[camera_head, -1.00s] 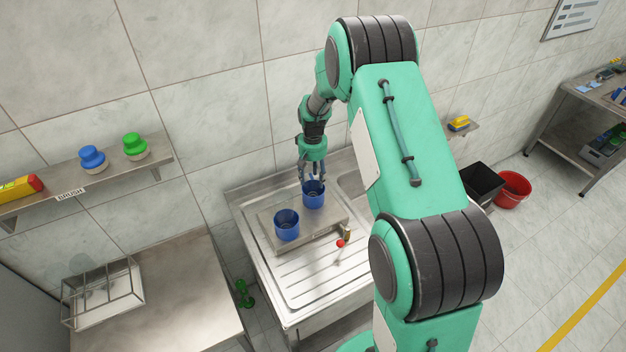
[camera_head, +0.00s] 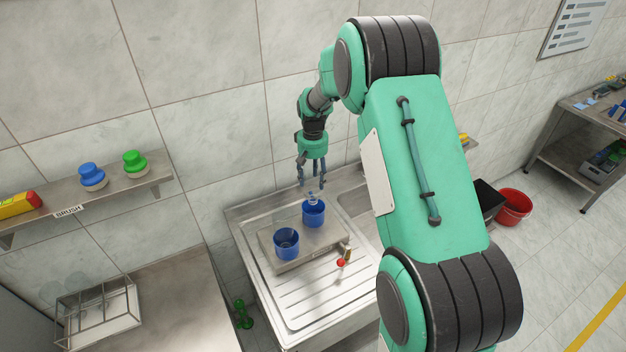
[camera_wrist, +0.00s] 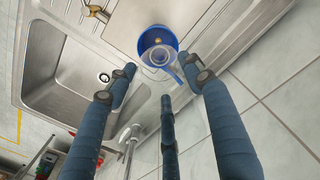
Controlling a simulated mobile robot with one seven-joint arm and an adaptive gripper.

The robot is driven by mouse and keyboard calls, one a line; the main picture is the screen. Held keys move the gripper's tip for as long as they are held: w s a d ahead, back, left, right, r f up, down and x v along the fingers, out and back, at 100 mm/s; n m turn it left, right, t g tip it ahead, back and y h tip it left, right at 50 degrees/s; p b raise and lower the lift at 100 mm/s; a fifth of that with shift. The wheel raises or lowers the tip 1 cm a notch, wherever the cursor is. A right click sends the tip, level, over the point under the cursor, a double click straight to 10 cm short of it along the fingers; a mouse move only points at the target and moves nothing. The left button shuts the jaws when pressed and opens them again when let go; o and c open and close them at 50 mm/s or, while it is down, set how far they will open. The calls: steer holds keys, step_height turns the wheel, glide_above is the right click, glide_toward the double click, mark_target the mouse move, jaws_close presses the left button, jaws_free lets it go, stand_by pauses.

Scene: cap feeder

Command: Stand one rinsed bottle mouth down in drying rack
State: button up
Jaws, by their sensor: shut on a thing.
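My gripper (camera_head: 312,183) is above the back blue cup (camera_head: 313,213), its fingers closed around a clear bottle (camera_head: 312,198). The bottle's see-through lower end shows between the fingertips and the cup; whether it is still partly inside the cup is hard to tell. In the wrist view, the clear bottle (camera_wrist: 158,56) overlaps the blue cup (camera_wrist: 151,34) between my fingers. A second blue cup (camera_head: 286,243) stands in front left. The wire drying rack (camera_head: 134,302) stands on the steel table at the lower left; faint shapes near it are unclear.
The cups stand on a raised steel platform (camera_head: 330,240) on the sink drainboard (camera_head: 300,307), beside a red-handled tap (camera_head: 343,260). A wall shelf (camera_head: 150,184) holds blue and green capped items and a yellow-red one. The steel table (camera_head: 185,310) is bare right of the rack.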

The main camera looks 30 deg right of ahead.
steer(key=shift+r, duration=0.1)
stand_by(0.3)
step_height(320, 180, up, 14)
steer(key=p, duration=0.6)
stand_by(0.3)
steer(key=shift+f, duration=0.2)
stand_by(0.3)
steer(key=shift+w+a+f+b, duration=0.1)
steer(key=shift+a+f+b, duration=0.2)
steer(key=shift+a+f, duration=0.05)
steer(key=w+a+f+m+b, duration=0.1)
steer(key=w+a+f+b, duration=0.1)
steer(key=a+f+b, duration=1.6)
steer(key=shift+w+a+b, duration=0.4)
steer(key=shift+b, duration=0.05)
steer(key=shift+a, duration=0.1)
